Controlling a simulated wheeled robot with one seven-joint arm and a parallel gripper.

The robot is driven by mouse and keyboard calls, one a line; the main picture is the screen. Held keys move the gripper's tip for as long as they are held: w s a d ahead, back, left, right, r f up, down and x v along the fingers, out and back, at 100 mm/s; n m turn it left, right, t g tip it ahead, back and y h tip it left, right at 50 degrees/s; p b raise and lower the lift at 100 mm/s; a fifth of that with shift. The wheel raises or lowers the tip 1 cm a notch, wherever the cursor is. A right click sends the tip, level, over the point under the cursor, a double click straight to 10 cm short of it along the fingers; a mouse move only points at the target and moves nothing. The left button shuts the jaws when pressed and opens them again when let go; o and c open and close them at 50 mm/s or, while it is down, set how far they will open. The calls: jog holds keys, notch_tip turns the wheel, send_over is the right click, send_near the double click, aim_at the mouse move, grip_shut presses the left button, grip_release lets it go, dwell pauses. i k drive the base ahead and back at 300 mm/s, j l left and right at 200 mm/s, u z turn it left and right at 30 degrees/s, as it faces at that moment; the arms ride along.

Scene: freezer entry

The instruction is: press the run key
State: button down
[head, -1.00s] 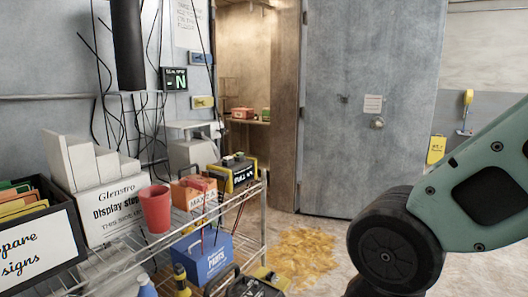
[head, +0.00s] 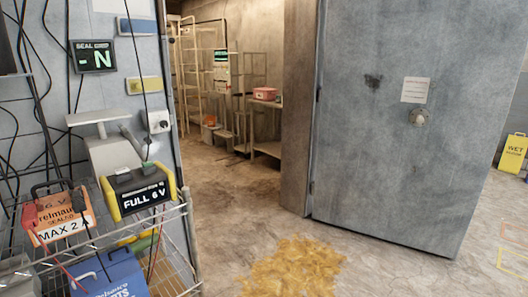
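I cannot make out a key marked run in the head view. A small dark display (head: 93,56) on the wall at the upper left reads "SEAL" with a large "N". A small white wall box (head: 158,121) with a dark round part sits beside the doorway. A yellow and black battery unit (head: 138,190) labelled "FULL 6 V" stands on the wire rack, with small parts on its top. An orange unit (head: 60,215) labelled "MAX 2 A" stands to its left. My gripper is not in view.
The wire rack (head: 188,228) fills the lower left, with a blue box (head: 108,276). The grey freezer door (head: 385,130) stands open; shelving shows inside. A yellow-brown patch (head: 292,268) covers the floor ahead. A yellow wet-floor sign (head: 513,153) stands at right.

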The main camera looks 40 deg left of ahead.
aim_at(146, 164)
jog(key=i+u, duration=0.2)
jog(key=i, duration=0.3)
jog(key=i+l+u, duration=0.15)
jog(key=i, duration=0.35)
jog(key=i+u, duration=0.25)
jog(key=u, duration=0.25)
jog(key=i+u, duration=0.2)
jog(key=u, duration=0.25)
jog(key=i+l+u, duration=0.2)
jog(key=u, duration=0.3)
jog(key=i+l+u, duration=0.2)
jog(key=u, duration=0.25)
jog(key=i+l+u, duration=0.1)
jog(key=u, duration=0.35)
jog(key=i+l+u, duration=0.15)
jog(key=u, duration=0.3)
jog(key=i+l+u, duration=0.2)
jog(key=u, duration=0.25)
jog(key=i+l+u, duration=0.1)
jog(key=l+u, duration=0.15)
jog(key=u, duration=0.15)
jog(key=l+u, duration=0.25)
jog(key=u, duration=0.2)
jog(key=i+l+u, duration=0.1)
jog(key=l+u, duration=0.4)
jog(key=i+l, duration=0.05)
jog(key=l, duration=0.05)
